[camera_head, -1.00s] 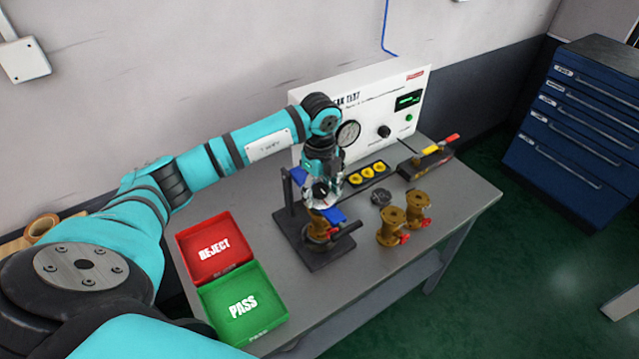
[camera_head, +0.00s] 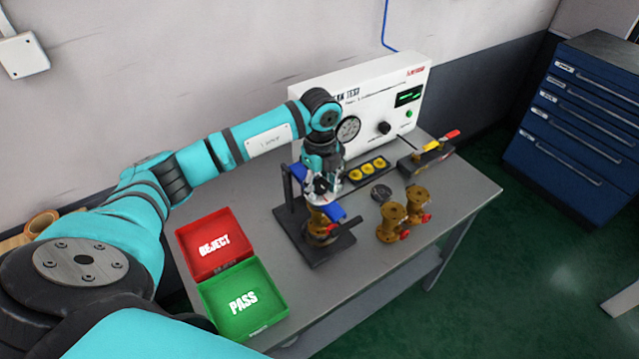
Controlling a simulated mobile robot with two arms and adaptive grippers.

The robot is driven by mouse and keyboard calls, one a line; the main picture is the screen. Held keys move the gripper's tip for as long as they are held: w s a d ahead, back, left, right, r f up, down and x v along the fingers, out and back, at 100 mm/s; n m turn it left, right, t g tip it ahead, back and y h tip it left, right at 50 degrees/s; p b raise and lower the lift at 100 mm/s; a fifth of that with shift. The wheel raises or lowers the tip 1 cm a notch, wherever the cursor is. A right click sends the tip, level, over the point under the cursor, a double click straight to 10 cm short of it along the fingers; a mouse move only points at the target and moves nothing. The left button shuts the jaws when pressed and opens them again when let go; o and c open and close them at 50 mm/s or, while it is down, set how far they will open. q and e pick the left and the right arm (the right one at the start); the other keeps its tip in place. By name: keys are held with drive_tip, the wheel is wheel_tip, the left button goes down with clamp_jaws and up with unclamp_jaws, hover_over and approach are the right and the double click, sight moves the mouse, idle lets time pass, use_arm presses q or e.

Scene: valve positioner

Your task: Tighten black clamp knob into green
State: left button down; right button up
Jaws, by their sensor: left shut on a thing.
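My left gripper (camera_head: 326,192) points down over the clamp stand (camera_head: 330,248) on the table and is shut around the top of the clamp. The black clamp knob is mostly hidden by the fingers; only a small dark part shows between them. A brass valve (camera_head: 319,222) stands upright in the clamp, below the gripper, between blue clamp parts (camera_head: 350,224). No green mark on the clamp can be made out. The right gripper is not in view.
Red REJECT (camera_head: 187,243) and green PASS (camera_head: 213,310) trays lie left of the clamp.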

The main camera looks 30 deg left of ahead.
use_arm(q)
drive_tip(key=m+b, duration=0.2)
drive_tip(key=m, duration=0.5)
drive_tip(key=shift+f+b, duration=0.15)
drive_tip(key=shift+b, duration=0.15)
drive_tip(key=m+b, duration=0.1)
drive_tip(key=m, duration=0.3)
drive_tip(key=shift+b, duration=0.3)
drive_tip(key=shift+s+m, duration=0.1)
drive_tip(key=shift+m, duration=1)
drive_tip(key=c, duration=0.9)
unclamp_jaws()
drive_tip(key=shift+o, duration=0.3)
